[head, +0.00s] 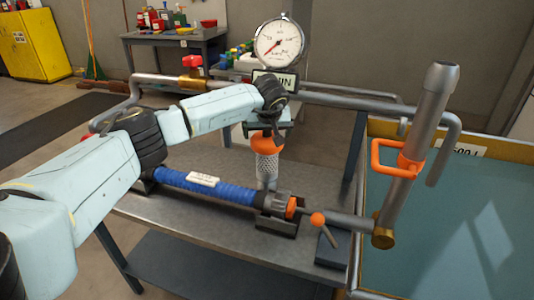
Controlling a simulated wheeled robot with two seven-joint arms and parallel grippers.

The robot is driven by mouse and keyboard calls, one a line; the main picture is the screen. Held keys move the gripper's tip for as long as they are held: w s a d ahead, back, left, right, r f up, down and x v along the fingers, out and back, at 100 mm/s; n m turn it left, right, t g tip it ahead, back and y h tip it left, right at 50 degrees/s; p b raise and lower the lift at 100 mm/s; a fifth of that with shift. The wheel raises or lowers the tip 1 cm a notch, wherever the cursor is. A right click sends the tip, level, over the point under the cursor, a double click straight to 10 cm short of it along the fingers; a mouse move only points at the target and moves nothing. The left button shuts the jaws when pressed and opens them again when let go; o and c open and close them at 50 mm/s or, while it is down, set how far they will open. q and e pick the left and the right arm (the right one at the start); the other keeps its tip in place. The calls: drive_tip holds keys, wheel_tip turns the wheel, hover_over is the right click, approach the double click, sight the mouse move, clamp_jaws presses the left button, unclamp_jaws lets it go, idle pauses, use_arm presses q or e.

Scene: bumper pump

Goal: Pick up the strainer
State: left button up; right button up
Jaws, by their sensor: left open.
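The strainer (267,168) is a silvery mesh cylinder with an orange top. It stands upright on the grey metal workbench, behind the blue hose. My left arm comes in from the left, and my left gripper (267,127) points down right at the strainer's orange top. The gripper is open. It partly hides the top, and I cannot tell whether the fingers touch it. My right gripper is not in view.
A blue hose (215,187) lies in front of the strainer, its right end in a dark holder. A pressure gauge (279,42) and horizontal pipe stand behind. A grey upright pipe (428,120) with an orange handle (390,158) and a blue-green tank (470,220) are at right.

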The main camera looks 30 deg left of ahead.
use_arm(q)
drive_tip(key=shift+c, duration=0.4)
drive_tip(key=shift+r, duration=0.1)
drive_tip(key=c, duration=1.2)
drive_tip(key=shift+r, duration=0.15)
